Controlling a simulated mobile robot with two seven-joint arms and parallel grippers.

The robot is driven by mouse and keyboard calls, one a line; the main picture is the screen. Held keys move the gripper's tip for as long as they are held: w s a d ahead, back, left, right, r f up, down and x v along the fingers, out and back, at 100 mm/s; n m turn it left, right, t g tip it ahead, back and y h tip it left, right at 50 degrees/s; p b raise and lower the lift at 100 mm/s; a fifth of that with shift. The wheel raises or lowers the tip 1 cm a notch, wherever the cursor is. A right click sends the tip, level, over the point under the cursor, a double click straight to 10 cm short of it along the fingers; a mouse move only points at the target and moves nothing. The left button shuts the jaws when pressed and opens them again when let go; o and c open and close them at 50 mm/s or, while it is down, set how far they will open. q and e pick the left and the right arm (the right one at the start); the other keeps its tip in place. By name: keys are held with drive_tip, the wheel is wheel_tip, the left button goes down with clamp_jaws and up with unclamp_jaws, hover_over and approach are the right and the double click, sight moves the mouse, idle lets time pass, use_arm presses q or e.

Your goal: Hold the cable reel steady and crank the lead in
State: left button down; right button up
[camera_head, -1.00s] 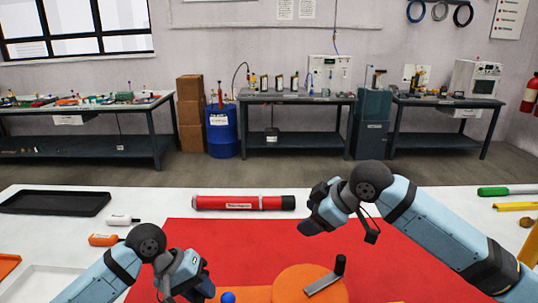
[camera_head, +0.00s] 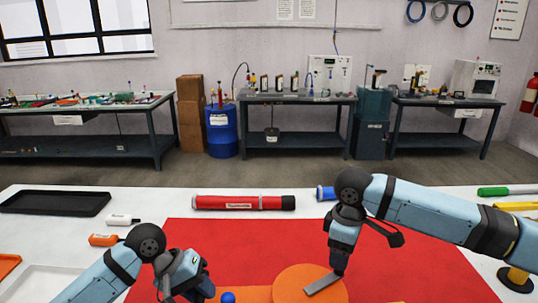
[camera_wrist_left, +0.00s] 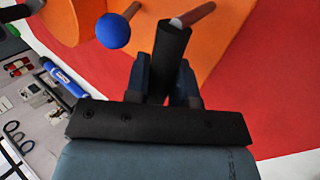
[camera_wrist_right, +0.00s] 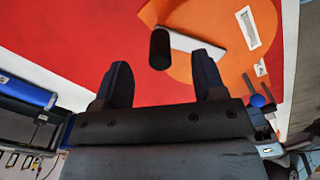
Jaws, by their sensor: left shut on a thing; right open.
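The cable reel is an orange disc (camera_head: 300,276) on an orange base at the front of the red mat, with a grey crank arm (camera_head: 322,284) on top. The crank's upright black knob (camera_wrist_right: 160,48) shows in the right wrist view, ahead of and between the fingers. My right gripper (camera_head: 340,268) is open and points down at the crank; it hides the knob in the head view. My left gripper (camera_head: 203,290) is shut on a black handle (camera_wrist_left: 172,50) left of the disc. A blue ball (camera_head: 228,297) sits near that handle.
A red tube (camera_head: 243,202) and a partly hidden blue tube (camera_head: 325,193) lie behind the mat. A black tray (camera_head: 55,212) and small bottles are at the left. A green-handled tool (camera_head: 495,191) lies at the right. The red mat (camera_head: 430,270) is clear right of the reel.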

drive_tip(key=shift+f, duration=2.25)
drive_tip(key=shift+f, duration=0.1)
drive_tip(key=c, duration=1.2)
